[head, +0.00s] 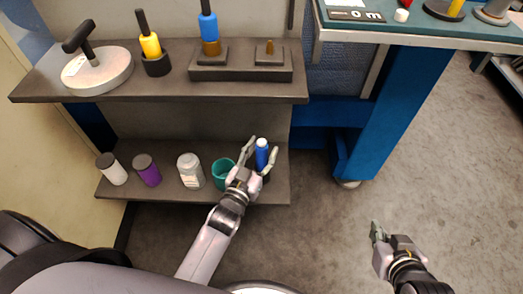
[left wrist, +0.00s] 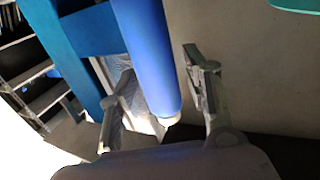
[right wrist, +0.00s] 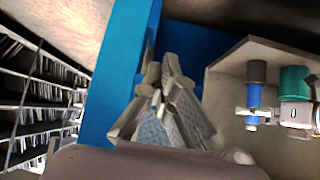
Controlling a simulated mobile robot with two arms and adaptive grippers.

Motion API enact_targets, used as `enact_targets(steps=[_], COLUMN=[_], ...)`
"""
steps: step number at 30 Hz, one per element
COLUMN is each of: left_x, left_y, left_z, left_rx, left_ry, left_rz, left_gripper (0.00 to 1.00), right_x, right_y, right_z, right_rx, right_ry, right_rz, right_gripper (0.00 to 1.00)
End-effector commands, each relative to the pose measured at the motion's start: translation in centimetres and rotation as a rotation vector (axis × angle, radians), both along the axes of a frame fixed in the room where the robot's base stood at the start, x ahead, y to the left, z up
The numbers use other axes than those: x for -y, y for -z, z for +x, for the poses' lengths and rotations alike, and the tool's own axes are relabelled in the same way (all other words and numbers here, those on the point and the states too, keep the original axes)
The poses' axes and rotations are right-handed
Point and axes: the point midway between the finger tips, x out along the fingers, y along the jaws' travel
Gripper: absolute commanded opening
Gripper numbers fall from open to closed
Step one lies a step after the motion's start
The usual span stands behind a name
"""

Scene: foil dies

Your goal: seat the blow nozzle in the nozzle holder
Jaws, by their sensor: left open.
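The blow nozzle, which I take to be the blue cylinder with the white tip (head: 262,155), stands upright at the right end of the lower shelf. Its base is in a dark cup (right wrist: 257,72), which I take to be the nozzle holder; how deep it sits is hidden. My left gripper (head: 259,148) is open, with one finger on each side of the blue body. In the left wrist view the blue body (left wrist: 150,50) runs between the fingers, with a gap visible at the right finger. My right gripper (head: 377,232) is empty, its fingers together, over the floor.
A teal mug (head: 222,173) is close left of my left gripper. A white bottle (head: 190,171), purple jar (head: 147,170) and white jar (head: 112,169) stand further left. The upper shelf (head: 130,88) overhangs behind, holding tools. A blue bench leg (head: 372,115) is to the right.

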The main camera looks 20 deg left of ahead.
Motion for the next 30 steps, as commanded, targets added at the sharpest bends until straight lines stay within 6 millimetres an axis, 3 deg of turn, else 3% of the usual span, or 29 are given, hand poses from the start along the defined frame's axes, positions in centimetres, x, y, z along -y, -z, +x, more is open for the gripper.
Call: enact_targets(steps=[11, 24, 30], left_x=[0.0, -1.0, -1.3], left_y=[-0.5, -0.4, -0.3], left_z=[0.0, -9.0, -11.4], left_rx=[0.001, -0.005, -0.002], left_ry=[0.000, 0.000, 0.000], left_rz=[0.001, 0.000, 0.001], left_gripper=[0.46, 0.46, 0.46], right_x=[0.1, 2.6, 3.1], right_y=[0.2, 3.4, 3.8], right_z=[-0.4, -7.9, -9.6], right_rx=[-0.024, -0.400, -0.478], right_ry=[0.001, 0.031, 0.038], right_rz=[-0.004, -0.084, -0.100], right_gripper=[0.00, 0.00, 0.00])
